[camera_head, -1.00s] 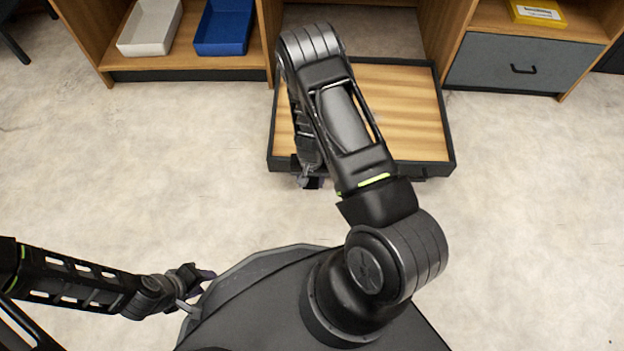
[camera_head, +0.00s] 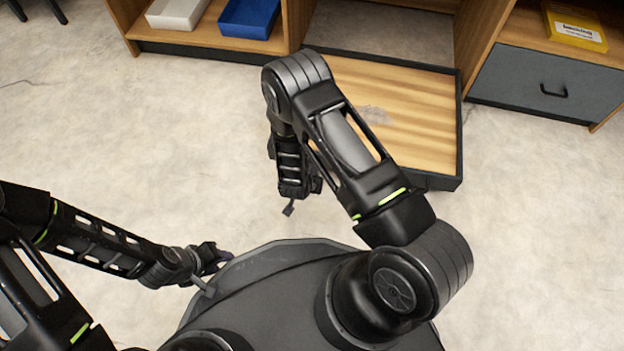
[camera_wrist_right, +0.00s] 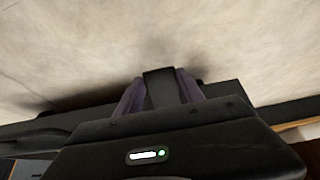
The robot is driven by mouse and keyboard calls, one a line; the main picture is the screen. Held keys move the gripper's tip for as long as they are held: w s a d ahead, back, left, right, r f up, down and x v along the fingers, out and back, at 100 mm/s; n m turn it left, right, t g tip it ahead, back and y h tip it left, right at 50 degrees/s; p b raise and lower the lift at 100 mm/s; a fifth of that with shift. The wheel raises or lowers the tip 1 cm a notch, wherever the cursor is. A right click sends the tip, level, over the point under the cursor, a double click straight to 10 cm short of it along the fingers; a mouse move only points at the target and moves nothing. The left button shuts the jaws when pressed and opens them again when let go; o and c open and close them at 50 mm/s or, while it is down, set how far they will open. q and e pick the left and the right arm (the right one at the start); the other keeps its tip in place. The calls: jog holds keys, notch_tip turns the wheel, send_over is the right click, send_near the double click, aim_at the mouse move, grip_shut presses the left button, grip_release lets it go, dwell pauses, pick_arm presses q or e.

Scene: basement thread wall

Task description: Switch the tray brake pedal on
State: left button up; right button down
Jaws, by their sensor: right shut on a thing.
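A wooden tray with a dark rim (camera_head: 461,135) extends out from the middle bay of the cabinet, low over the floor. My right arm covers its left front part. My right gripper (camera_wrist_right: 161,85) is shut on a dark grey piece (camera_wrist_right: 161,90) at the tray's front edge. It looks like a handle, but I cannot tell for sure. In the head view that gripper is mostly hidden under my right wrist. My left gripper (camera_head: 215,258) hangs at the lower left, away from the tray; its jaw opening is unclear. I cannot make out a brake pedal.
The cabinet holds a white bin (camera_head: 176,13) and a blue bin (camera_head: 249,17) at the left. At the right are a grey drawer (camera_head: 535,82) and a yellow box (camera_head: 574,27). The concrete floor (camera_head: 130,130) is clear on both sides of the tray.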

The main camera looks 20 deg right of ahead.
dwell(0.4)
jog(key=c, duration=0.7)
grip_release()
jog(key=p+v, duration=0.3)
jog(key=v, duration=0.4)
jog(key=shift+s+a+r+p, duration=0.15)
jog(key=shift+s+r+p, duration=0.1)
jog(key=shift+p, duration=0.15)
